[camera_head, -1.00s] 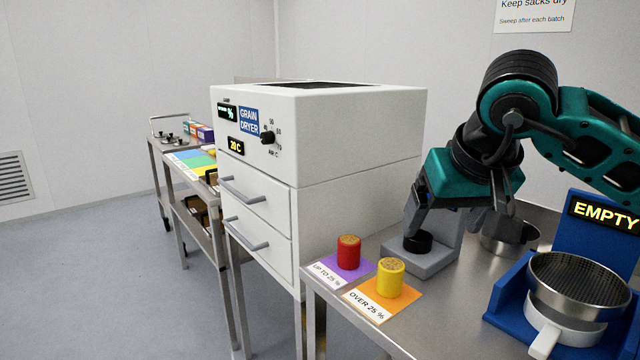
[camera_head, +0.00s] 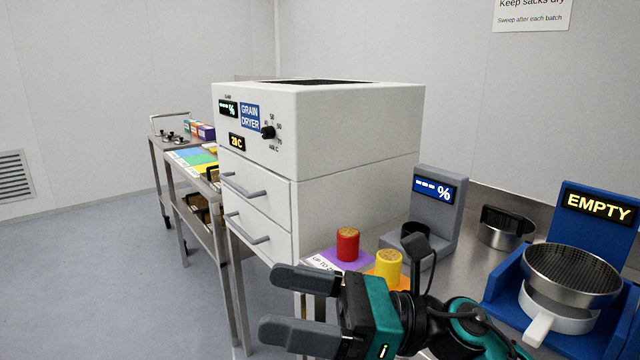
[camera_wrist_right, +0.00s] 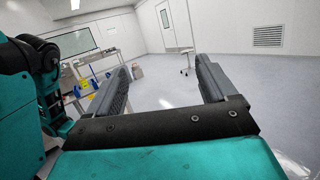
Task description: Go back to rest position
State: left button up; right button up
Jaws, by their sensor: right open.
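My right gripper (camera_head: 285,305) is open and empty at the bottom of the head view, in front of the steel table's left end. Its fingers point left, away from the table. In the right wrist view the two grey fingers (camera_wrist_right: 165,85) stand wide apart with only the floor and far room between them. My left gripper is in neither view.
The white grain dryer (camera_head: 320,140) stands behind the gripper. On the table are a red container (camera_head: 347,244), a yellow container (camera_head: 389,266), a grey meter (camera_head: 437,208), a steel bowl (camera_head: 508,232) and a blue stand (camera_head: 595,235) with a sieve (camera_head: 572,268). Left floor (camera_head: 110,290) is clear.

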jog(key=w+d+f+m+t+h, duration=0.3)
jog(key=d+f+m+t+h, duration=0.4)
jog(key=m, duration=1)
jog(key=w+d+f+m+t+h, duration=0.4)
jog(key=f+m+t, duration=0.6)
jog(key=m, duration=0.7)
jog(key=s+d+f+m+g+h, duration=0.3)
jog(key=s+f+m, duration=0.4)
jog(key=f, duration=0.4)
jog(key=s+d+f+m+g+h, duration=0.3)
jog(key=s+d+f+m, duration=0.3)
jog(key=f+m, duration=0.3)
jog(key=shift+s+d+f+m+h+b, duration=0.3)
jog(key=shift+s+f+h+b, duration=0.15)
jog(key=shift+s+f+h, duration=0.45)
